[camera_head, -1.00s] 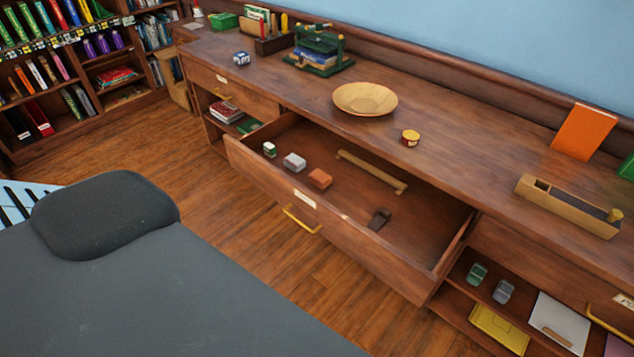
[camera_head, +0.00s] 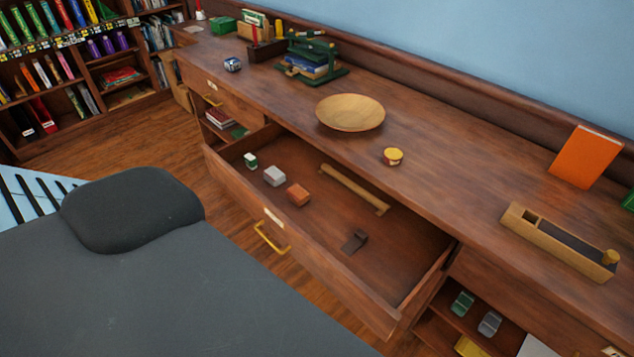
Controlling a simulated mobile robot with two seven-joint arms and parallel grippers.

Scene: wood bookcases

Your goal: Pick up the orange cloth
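A small orange-brown block-like bundle (camera_head: 298,194) lies in the open drawer (camera_head: 405,238); it may be the folded orange cloth, but its material is too small to tell. Beside it to the left lie a grey-white bundle (camera_head: 274,176) and a small white-and-green item (camera_head: 250,160). A flat bright orange rectangle (camera_head: 585,156), like a book or card, leans against the wall on the counter at the right. Neither of my grippers is in view.
The drawer also holds a wooden bar (camera_head: 353,188) and a small dark item (camera_head: 354,241). On the counter (camera_head: 450,170) above stand a wooden bowl (camera_head: 350,113), a small yellow-topped tin (camera_head: 392,156) and a wooden box (camera_head: 558,240). Rolled green and grey items sit on the shelf at lower right.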

